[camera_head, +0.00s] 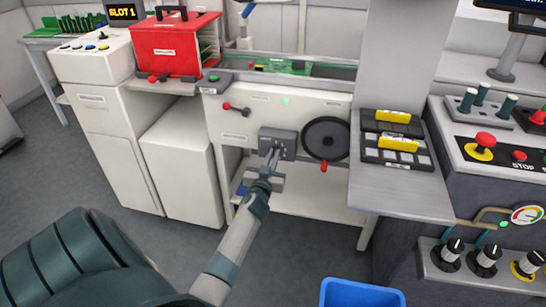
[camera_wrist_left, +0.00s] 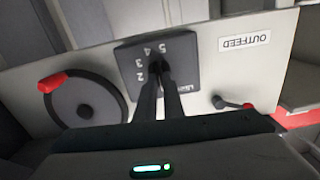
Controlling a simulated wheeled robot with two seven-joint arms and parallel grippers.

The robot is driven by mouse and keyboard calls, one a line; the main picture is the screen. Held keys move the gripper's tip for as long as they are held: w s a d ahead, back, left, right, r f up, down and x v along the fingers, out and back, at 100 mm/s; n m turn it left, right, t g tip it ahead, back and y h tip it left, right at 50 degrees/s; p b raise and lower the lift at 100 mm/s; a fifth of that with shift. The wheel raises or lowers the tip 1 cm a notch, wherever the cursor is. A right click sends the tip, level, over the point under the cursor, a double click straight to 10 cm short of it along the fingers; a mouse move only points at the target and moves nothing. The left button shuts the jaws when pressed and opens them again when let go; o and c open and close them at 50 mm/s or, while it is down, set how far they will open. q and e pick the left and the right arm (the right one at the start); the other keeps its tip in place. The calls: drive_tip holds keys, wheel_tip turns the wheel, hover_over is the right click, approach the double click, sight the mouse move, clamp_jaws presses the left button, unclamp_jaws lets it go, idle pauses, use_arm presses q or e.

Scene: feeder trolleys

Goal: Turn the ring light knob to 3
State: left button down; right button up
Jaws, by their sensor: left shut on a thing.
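A dark dial plate (camera_head: 286,138) sits on the white front panel of the feeder trolley. In the left wrist view the plate (camera_wrist_left: 188,62) appears upside down, with the numbers 2, 3, 4 and 5 around a dark knob (camera_wrist_left: 157,66). My left gripper (camera_head: 273,158) reaches up to the plate. In the left wrist view its two fingers (camera_wrist_left: 159,82) are shut on the knob and hide most of it. I cannot tell which number the knob points at. My right gripper is not in view.
A black handwheel (camera_head: 326,137) with a red handle is right of the dial. A red-tipped lever (camera_head: 236,109) is at its upper left. A shelf (camera_head: 400,197) with yellow-marked pieces juts out at right. A blue bin (camera_head: 362,292) stands on the floor.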

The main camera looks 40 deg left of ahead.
use_arm(q)
drive_tip(key=shift+w+d+f+m+b, duration=0.15)
drive_tip(key=shift+f+m, duration=0.15)
drive_tip(key=shift+m, duration=3.6)
drive_tip(key=shift+d+f+m+b, duration=0.1)
drive_tip(key=shift+f+m, duration=0.15)
drive_tip(key=shift+m, duration=3.65)
drive_tip(key=shift+w+d+f+m+b, duration=0.15)
drive_tip(key=shift+f+m, duration=0.15)
drive_tip(key=shift+m, duration=3.6)
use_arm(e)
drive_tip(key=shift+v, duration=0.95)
use_arm(q)
drive_tip(key=shift+s, duration=0.1)
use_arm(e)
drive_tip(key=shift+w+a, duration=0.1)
use_arm(q)
drive_tip(key=c, duration=2)
unclamp_jaws()
drive_tip(key=shift+c, duration=0.2)
drive_tip(key=shift+o, duration=0.9)
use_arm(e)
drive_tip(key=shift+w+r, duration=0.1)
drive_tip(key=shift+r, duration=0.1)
